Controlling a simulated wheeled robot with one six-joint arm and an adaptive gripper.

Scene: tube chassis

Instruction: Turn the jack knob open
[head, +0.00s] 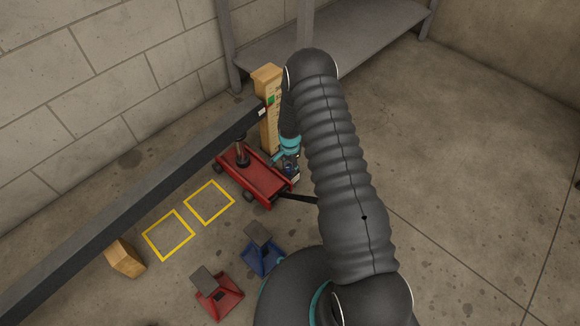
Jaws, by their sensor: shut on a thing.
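A red floor jack (252,181) on small wheels stands on the concrete floor, with a dark lifting post and saddle (242,155) near its left end. A black handle bar (298,198) sticks out from its right end and runs behind my arm. My gripper (288,166) is at the right end of the jack, pointing down, below the teal band of my wrist. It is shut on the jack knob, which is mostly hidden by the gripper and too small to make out.
Two yellow floor squares (168,234), red (219,296) and blue (262,251) stands and a wooden block (126,260) lie nearby. Free floor is right.

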